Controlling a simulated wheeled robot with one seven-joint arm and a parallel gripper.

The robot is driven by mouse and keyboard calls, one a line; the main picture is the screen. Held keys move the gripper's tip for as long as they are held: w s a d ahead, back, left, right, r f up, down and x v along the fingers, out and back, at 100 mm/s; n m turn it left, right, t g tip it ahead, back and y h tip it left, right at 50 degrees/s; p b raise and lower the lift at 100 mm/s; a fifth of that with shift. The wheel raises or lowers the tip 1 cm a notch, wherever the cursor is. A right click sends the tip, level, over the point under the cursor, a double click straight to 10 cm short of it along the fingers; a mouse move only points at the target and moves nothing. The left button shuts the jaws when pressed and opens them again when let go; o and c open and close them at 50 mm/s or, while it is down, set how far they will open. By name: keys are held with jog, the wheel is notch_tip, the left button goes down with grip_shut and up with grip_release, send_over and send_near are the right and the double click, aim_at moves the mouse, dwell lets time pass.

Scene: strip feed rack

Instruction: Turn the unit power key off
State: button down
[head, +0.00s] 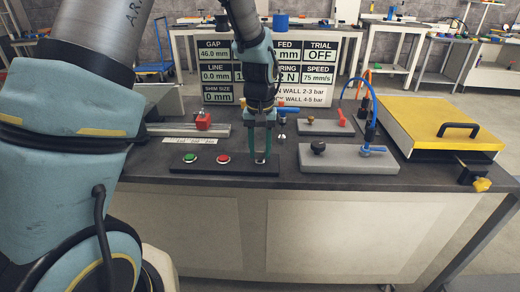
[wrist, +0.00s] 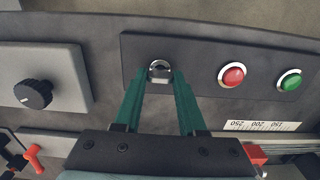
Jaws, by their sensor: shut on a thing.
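The unit power key (wrist: 159,69) is a small silver switch on a dark panel (wrist: 205,55) in the wrist view. In the head view the panel (head: 190,171) lies along the bench's front edge, with the key at its right end, mostly hidden by the fingers. My gripper (head: 260,157) points down at it with two green fingers. In the wrist view my gripper (wrist: 164,73) has its fingertips at either side of the key and is shut on it. The key's exact turn angle is hard to tell.
A green button (head: 190,158) and a red button (head: 223,158) sit left of the key. A display board (head: 225,75) stands behind, and a yellow-lidded box (head: 440,120) far right.

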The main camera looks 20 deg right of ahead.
aim_at(260, 152)
jog(key=shift+c, duration=2.4)
grip_release()
notch_tip(260, 152, up, 11)
jog(key=b, duration=0.2)
jog(key=shift+f, duration=0.1)
